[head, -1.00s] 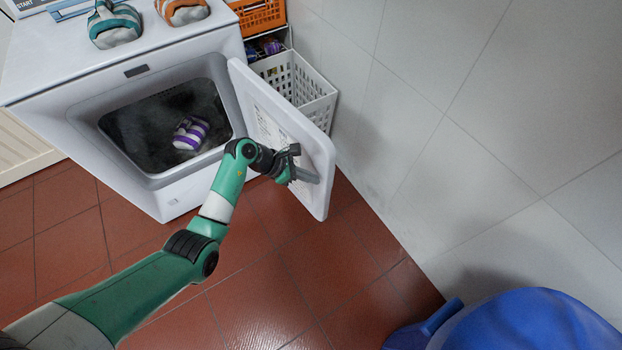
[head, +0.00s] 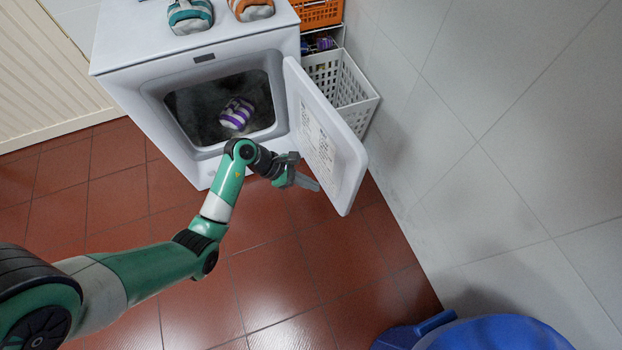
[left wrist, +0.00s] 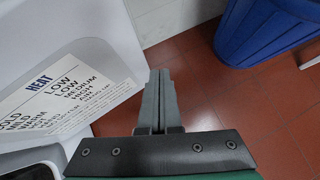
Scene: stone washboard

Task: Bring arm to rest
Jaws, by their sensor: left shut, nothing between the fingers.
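My left arm reaches in from the left in the head view. Its gripper (head: 303,184) is shut and empty, in front of the open dryer door (head: 335,150). In the left wrist view the closed fingers (left wrist: 158,100) point away over the red floor, with the door's inner face (left wrist: 60,60) and its heat label at the left. Whether the gripper touches the door is not clear; it looks apart from it. My right gripper is not in view.
The white dryer (head: 180,165) stands open with a purple-and-white striped shoe-like item (head: 237,114) inside. Teal (head: 190,14) and orange (head: 251,9) items sit on top. A white basket (head: 345,92) stands behind the door. A blue bin (head: 490,335) is at lower right. Red floor is free in front.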

